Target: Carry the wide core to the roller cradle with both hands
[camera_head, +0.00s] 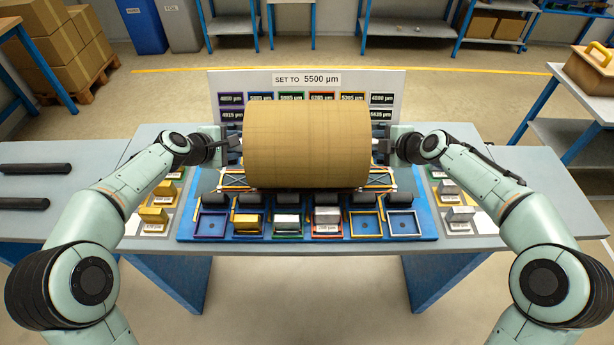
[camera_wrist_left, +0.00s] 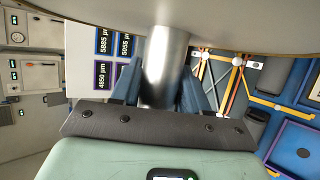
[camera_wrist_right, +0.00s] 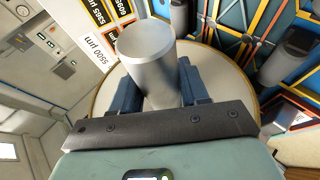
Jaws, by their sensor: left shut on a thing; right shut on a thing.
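The wide core (camera_head: 306,145) is a large tan cylinder lying level, with a metal shaft at each end. It hides much of the blue board behind and below it. My left gripper (camera_head: 233,147) is shut on its left shaft, which shows between the fingers in the left wrist view (camera_wrist_left: 165,62). My right gripper (camera_head: 383,146) is shut on the right shaft, seen in the right wrist view (camera_wrist_right: 150,65). Two parallel black rollers (camera_head: 35,168) lie on the grey side table at the left, cut by the picture edge; they look like the roller cradle.
The blue board (camera_head: 430,222) holds coloured trays with metal blocks, black rollers and orange strips under the core. A sign panel (camera_head: 390,84) reading "SET TO 5500 µm" stands behind. More blocks (camera_head: 460,213) sit at both sides.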

